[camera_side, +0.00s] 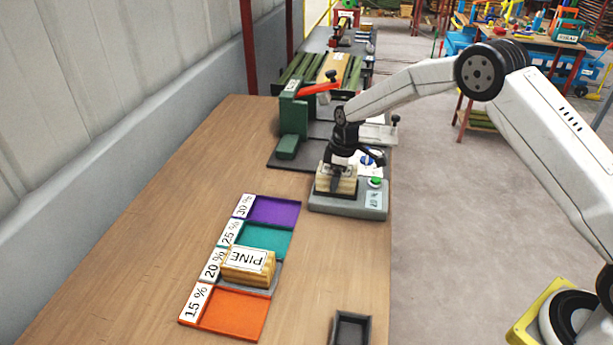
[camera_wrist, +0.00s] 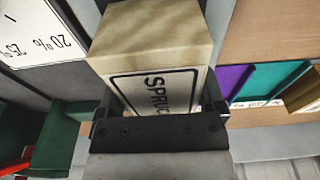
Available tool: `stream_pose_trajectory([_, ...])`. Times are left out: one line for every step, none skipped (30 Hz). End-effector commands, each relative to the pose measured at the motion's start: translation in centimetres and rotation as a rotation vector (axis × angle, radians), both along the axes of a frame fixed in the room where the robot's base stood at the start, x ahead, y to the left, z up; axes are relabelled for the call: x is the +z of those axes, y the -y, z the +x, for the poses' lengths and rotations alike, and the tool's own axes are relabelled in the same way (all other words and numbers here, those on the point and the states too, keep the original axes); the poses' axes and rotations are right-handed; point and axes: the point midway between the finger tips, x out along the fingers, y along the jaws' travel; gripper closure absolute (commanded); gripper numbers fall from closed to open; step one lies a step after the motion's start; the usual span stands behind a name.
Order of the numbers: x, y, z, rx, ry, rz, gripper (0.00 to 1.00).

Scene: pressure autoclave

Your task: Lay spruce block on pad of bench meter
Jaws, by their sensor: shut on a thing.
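The spruce block (camera_wrist: 158,60) is pale wood with a white label reading "SPRUC" in the wrist view. My gripper (camera_wrist: 160,108) is shut on it, with a finger on each side. In the side view my gripper (camera_side: 338,172) points down over the bench meter (camera_side: 348,207), a grey box with a green button and a small display. The spruce block (camera_side: 346,187) is at the meter's top, over its pad. The pad is hidden under the block, and I cannot tell whether the block touches it.
Purple (camera_side: 273,211), teal (camera_side: 266,238) and orange (camera_side: 233,313) trays lie left of the meter, with percent labels. A pine block (camera_side: 249,265) sits on a grey tray between teal and orange. A green press (camera_side: 293,120) with a red lever stands behind. A dark tray (camera_side: 350,329) is in front.

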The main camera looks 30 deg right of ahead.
Motion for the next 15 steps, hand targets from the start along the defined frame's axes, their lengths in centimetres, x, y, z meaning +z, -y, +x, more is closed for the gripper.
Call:
stream_pose_trajectory([-0.09, -0.01, 0.04, 0.000, 0.001, 0.000, 0.91])
stream_pose_trajectory([-0.09, 0.00, 0.01, 0.000, 0.000, 0.000, 0.03])
stream_pose_trajectory([-0.08, 0.00, 0.01, 0.000, 0.000, 0.000, 0.00])
stream_pose_trajectory([-0.08, 0.00, 0.01, 0.000, 0.000, 0.000, 0.00])
stream_pose_trajectory([-0.08, -0.01, 0.01, 0.000, 0.000, 0.000, 0.00])
stream_pose_trajectory([-0.08, -0.01, 0.01, 0.000, 0.000, 0.000, 0.00])
stream_pose_trajectory([-0.08, -0.01, 0.01, 0.000, 0.000, 0.000, 0.00])
stream_pose_trajectory([-0.07, -0.01, 0.01, 0.000, 0.000, 0.000, 0.00])
stream_pose_trajectory([-0.07, -0.01, 0.01, 0.000, 0.000, 0.000, 0.00])
stream_pose_trajectory([-0.05, 0.00, 0.00, 0.000, 0.000, 0.000, 0.00])
stream_pose_trajectory([-0.01, 0.00, 0.00, 0.000, 0.000, 0.000, 0.00])
stream_pose_trajectory([0.07, 0.00, 0.00, 0.000, 0.000, 0.000, 0.00])
stream_pose_trajectory([0.15, 0.00, 0.00, 0.000, 0.000, 0.000, 0.00])
stream_pose_trajectory([0.26, 0.00, 0.00, 0.000, 0.000, 0.000, 0.00])
stream_pose_trajectory([0.44, 0.01, -0.01, 0.000, 0.000, 0.000, 0.00])
